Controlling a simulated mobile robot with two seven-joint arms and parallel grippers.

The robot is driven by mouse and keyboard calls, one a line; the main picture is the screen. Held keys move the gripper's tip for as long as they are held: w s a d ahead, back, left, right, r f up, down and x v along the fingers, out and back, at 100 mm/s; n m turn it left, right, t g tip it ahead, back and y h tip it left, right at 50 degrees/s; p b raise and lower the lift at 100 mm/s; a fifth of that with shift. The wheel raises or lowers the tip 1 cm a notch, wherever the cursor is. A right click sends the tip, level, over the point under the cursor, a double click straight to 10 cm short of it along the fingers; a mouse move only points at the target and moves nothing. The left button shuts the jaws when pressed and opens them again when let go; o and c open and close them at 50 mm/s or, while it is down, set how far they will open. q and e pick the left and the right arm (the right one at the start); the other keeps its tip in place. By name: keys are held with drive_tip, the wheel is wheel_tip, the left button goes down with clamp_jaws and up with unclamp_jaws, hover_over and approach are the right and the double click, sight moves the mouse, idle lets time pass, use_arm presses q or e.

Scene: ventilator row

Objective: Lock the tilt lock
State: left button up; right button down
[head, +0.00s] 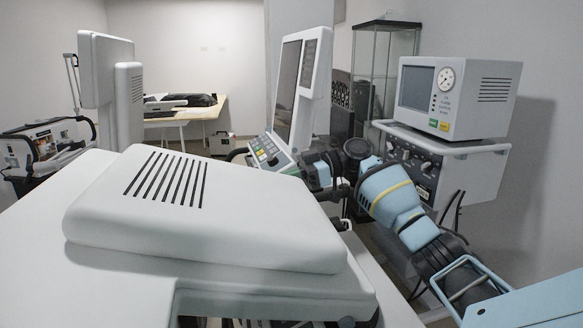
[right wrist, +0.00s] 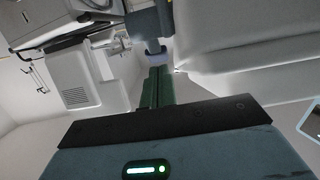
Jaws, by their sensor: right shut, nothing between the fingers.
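The ventilator with a tilted screen (head: 289,88) and a button panel (head: 268,152) stands at the middle of the head view. My right gripper (head: 320,178) is beside its lower right side, partly lost among dark parts. In the right wrist view my right gripper (right wrist: 157,85) is shut and empty. A blue-grey lever-like part (right wrist: 150,24) is just beyond the fingertips; I cannot tell whether they touch. I cannot tell for sure that this part is the tilt lock, and no tilt lock is clearly recognisable in the head view. My left gripper is out of view.
A large white housing with vent slots (head: 165,180) fills the near left. A second monitor unit with a gauge (head: 450,97) stands at the right, close to my right arm. A table (head: 180,116) is far behind. Another ventilator's screen back (head: 104,70) stands at the left.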

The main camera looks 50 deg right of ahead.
drive_tip(key=shift+a+f, duration=0.15)
drive_tip(key=shift+f, duration=0.05)
idle(0.3)
